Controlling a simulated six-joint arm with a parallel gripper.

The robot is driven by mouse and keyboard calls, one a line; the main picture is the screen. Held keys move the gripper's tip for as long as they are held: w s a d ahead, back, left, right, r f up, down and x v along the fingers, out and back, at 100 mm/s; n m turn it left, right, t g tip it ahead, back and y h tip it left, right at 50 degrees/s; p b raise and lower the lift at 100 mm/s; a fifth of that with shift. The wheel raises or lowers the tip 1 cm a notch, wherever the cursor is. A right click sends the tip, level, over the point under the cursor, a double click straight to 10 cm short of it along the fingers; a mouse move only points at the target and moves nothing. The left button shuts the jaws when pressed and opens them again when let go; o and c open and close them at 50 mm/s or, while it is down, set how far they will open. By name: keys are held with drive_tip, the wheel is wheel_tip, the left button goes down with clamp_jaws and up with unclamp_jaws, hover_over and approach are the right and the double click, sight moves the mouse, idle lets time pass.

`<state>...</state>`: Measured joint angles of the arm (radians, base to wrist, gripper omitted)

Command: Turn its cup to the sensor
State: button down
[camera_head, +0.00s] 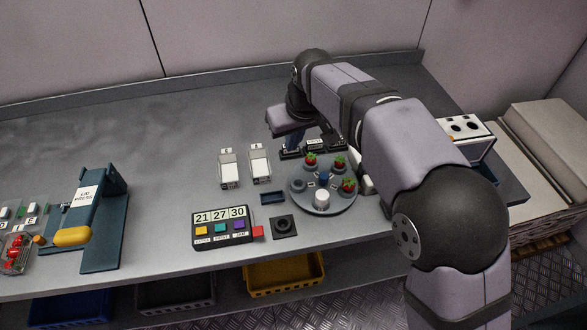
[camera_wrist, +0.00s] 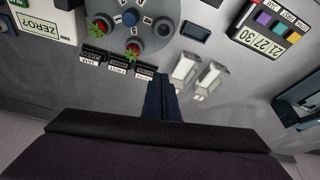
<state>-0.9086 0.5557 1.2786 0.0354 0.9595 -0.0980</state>
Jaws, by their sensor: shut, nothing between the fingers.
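A round grey turntable (camera_head: 335,207) carries cups with red strawberries (camera_head: 311,160) (camera_head: 340,163) (camera_head: 348,186), a white cylinder (camera_head: 321,200) at its front and a blue knob (camera_head: 324,177) in the middle. In the wrist view, the turntable (camera_wrist: 150,40) is cut off by the top edge, with two strawberries (camera_wrist: 97,24) (camera_wrist: 133,51) showing. My gripper (camera_wrist: 161,80) is shut and empty, pointing down behind the turntable and apart from it. In the head view, my gripper (camera_head: 290,153) is left of the rear strawberry. I cannot tell which thing is the sensor; my arm hides the turntable's right surroundings.
Labelled black bins (camera_wrist: 118,68) stand close beside my fingers. Two white stands (camera_head: 228,168) (camera_head: 260,163) are left of the turntable. A panel (camera_head: 222,228) reads 21 27 30. The rear-left bench is clear.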

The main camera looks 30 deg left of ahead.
drive_tip(key=p, duration=0.3)
hover_over(290, 179)
drive_tip(key=w+a, duration=0.2)
wheel_tip(290, 179, down, 9)
drive_tip(key=shift+r, duration=0.2)
drive_tip(key=shift+f, duration=0.3)
drive_tip(key=shift+s+d+f+p, duration=0.15)
drive_tip(key=shift+s+d+p, duration=0.3)
drive_tip(key=shift+d, duration=0.35)
drive_tip(key=shift+s+d+f+p, duration=0.1)
drive_tip(key=shift+s+d+p, duration=0.1)
drive_tip(key=shift+s+d, duration=0.45)
drive_tip(key=shift+w+d, duration=0.1)
drive_tip(key=shift+w, duration=0.05)
drive_tip(key=shift+s+d+f+n+b, duration=0.1)
drive_tip(key=shift+s+d+n+b, duration=0.1)
drive_tip(key=shift+s+n+b, duration=0.35)
